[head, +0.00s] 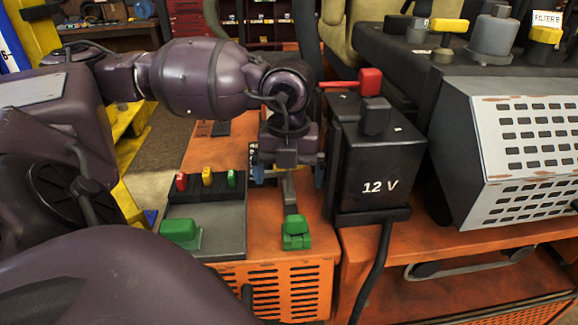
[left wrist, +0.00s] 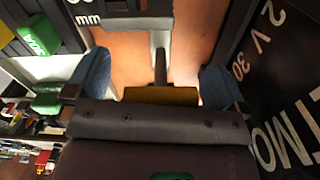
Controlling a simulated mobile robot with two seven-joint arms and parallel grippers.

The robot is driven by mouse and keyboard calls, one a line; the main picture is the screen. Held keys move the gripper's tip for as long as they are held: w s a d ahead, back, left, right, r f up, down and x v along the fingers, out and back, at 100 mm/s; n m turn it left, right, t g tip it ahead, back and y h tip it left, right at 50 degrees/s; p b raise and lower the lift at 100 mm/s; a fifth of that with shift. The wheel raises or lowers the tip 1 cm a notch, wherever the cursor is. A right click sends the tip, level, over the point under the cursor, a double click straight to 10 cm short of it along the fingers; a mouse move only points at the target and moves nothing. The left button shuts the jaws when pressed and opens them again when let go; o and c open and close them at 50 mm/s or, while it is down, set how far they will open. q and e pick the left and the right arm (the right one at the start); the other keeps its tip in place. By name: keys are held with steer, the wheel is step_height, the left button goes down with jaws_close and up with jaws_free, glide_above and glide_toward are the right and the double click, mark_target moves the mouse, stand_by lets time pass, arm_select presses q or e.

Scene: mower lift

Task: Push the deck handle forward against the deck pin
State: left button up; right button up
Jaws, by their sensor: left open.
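My left gripper (head: 288,172) reaches down between the switch panel and the black 12 V box, with its blue fingertips apart. In the left wrist view the open fingers (left wrist: 156,80) stand on either side of a yellow crossbar (left wrist: 160,95) on a grey stem (left wrist: 160,50). I cannot tell whether they touch it. In the head view the gripper mostly hides this bar. A grey lever (head: 289,192) with a green grip (head: 296,234) lies just nearer than the gripper. No label marks the deck handle, and I cannot make out the deck pin. My right gripper is not in view.
The 12 V box (head: 375,160) stands close on the right, with a red handle (head: 370,82) above it. The switch panel (head: 222,220), with a green block (head: 180,230) and several coloured switches, is close on the left. A slotted grey cover (head: 530,135) is farther right.

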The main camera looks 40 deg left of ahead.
arm_select(q)
steer(key=c, duration=1.2)
steer(key=w+a+b, duration=0.1)
steer(key=w+a, duration=0.1)
steer(key=shift+a, duration=0.35)
steer(key=o, duration=1.1)
steer(key=shift+c, duration=0.2)
steer(key=shift+o, duration=0.7)
